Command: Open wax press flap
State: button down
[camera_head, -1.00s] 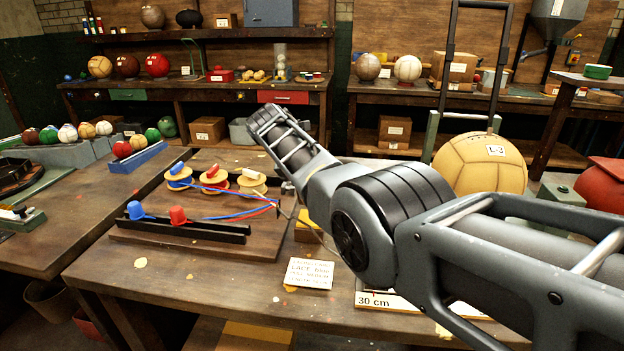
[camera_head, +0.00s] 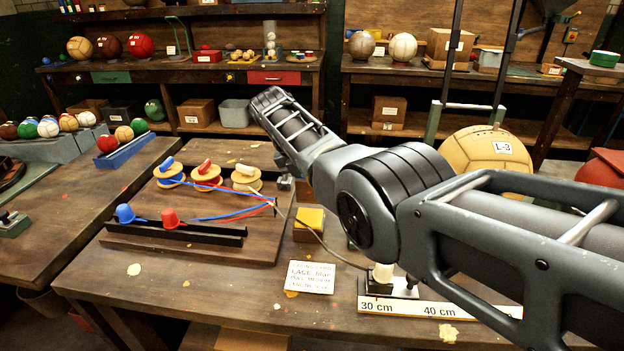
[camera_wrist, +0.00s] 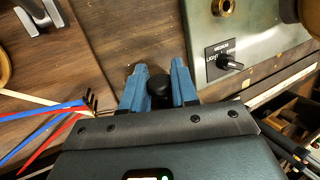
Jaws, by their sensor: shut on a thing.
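In the wrist view, the two blue fingers of my gripper (camera_wrist: 158,92) are closed around a round black knob (camera_wrist: 159,85). The knob sits between the fingertips, and whatever it is fixed to is hidden below the gripper. I cannot make out the wax press flap itself or how far it stands open. In the head view my arm covers the gripper and the knob. A yellow block (camera_head: 310,219) on a small wooden base shows left of my arm.
A grey-green plate (camera_wrist: 262,62) with a black dial (camera_wrist: 231,64) lies right of the fingers. A board with thread spools (camera_head: 206,175) and blue and red strands stands left of my arm. A large yellow ball (camera_head: 470,150) is behind my arm. A ruler (camera_head: 425,308) lies in front.

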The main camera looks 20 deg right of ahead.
jog(key=c, duration=0.9)
grip_release()
jog(key=shift+f, duration=0.1)
jog(key=shift+c, duration=0.2)
jog(key=v, duration=0.7)
jog(key=shift+r+b, duration=0.3)
jog(key=shift+r, duration=0.1)
jog(key=shift+a+f, duration=0.1)
jog(key=shift+a, duration=0.1)
